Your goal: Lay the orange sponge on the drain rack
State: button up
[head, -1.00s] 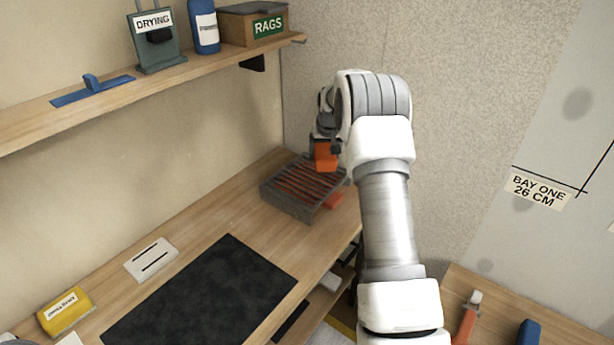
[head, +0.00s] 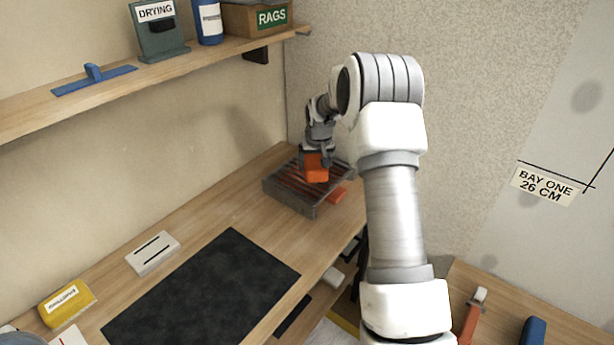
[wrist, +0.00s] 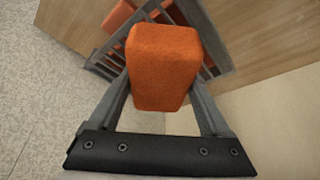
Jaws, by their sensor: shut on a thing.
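The orange sponge (head: 315,170) is held by my gripper (head: 316,156) over the grey drain rack (head: 288,196), at the back right of the bench. In the wrist view the sponge (wrist: 162,65) sits between the two fingers, which close on its sides. The rack's bars and grey side wall (wrist: 66,24) show beyond the sponge. I cannot tell whether the sponge's underside touches the bars. The sponge hides part of the rack.
An orange piece (head: 337,195) sticks out at the rack's right side. A black mat (head: 205,295), a white slotted block (head: 152,253) and a yellow pack (head: 66,303) lie on the bench. A shelf (head: 110,85) runs above along the wall.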

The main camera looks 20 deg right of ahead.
jog(key=shift+w+a+f, duration=0.8)
jog(key=shift+a, duration=0.1)
jog(key=shift+f, duration=1.95)
jog(key=shift+f+b, duration=0.2)
jog(key=shift+b, duration=0.1)
jog(key=o, duration=1.2)
jog(key=shift+r, duration=0.15)
